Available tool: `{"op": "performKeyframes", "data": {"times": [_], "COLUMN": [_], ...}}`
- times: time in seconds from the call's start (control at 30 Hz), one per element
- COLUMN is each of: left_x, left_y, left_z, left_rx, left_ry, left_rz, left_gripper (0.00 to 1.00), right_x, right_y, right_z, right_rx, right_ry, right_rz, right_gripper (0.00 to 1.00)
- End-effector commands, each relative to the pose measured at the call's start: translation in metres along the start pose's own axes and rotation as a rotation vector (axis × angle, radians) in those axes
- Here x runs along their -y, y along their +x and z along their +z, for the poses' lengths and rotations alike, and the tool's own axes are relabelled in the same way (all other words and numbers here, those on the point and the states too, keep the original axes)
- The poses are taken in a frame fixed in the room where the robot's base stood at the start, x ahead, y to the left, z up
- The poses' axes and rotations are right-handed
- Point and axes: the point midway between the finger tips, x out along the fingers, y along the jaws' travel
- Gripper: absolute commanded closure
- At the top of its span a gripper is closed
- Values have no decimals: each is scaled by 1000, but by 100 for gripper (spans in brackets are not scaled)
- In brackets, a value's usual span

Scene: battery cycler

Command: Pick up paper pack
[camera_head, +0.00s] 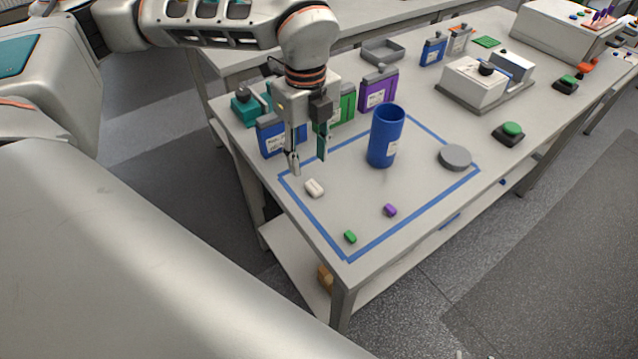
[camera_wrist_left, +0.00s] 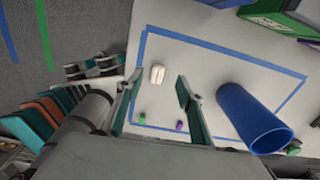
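The small white pack (camera_head: 315,187), which best fits the paper pack, lies on the table inside the blue tape outline, near its left edge. My left gripper (camera_head: 307,158) points down above the table, a little behind the white pack in the head view. Its two fingers are apart with nothing between them. In the left wrist view the white pack (camera_wrist_left: 157,74) shows just beyond the gap between the open fingers (camera_wrist_left: 158,88), apart from them. My right gripper is not in view.
A tall blue cylinder (camera_head: 386,137) stands right of the gripper. A green block (camera_head: 350,237), a purple block (camera_head: 390,210) and a grey disc (camera_head: 455,157) lie around it. Blue (camera_head: 270,137), green (camera_head: 347,104) and purple (camera_head: 378,90) containers stand close behind the gripper.

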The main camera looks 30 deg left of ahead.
Motion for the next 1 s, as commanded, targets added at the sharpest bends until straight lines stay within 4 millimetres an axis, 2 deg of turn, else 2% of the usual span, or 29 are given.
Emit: {"op": "performKeyframes", "data": {"times": [0.4, 0.53, 0.73, 0.77, 0.87, 1.0], "left_x": [-3, -2, -2, -2, -2, -2], "left_y": [51, 59, 60, 60, 60, 59], "left_z": [0, 1, 0, 0, 0, 0], "left_rx": [0, 0, 0, 0, 0, 0], "left_ry": [0, -1, -1, -1, -1, 0], "left_rz": [1, -2, -2, -2, -2, -2], "left_gripper": [62, 62, 62, 65, 91, 93], "right_x": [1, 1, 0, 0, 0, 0], "right_y": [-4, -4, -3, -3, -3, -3], "right_z": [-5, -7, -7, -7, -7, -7], "right_rx": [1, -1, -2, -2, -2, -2], "right_ry": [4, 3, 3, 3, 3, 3], "right_rz": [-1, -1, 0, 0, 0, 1], "right_gripper": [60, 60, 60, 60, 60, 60]}}
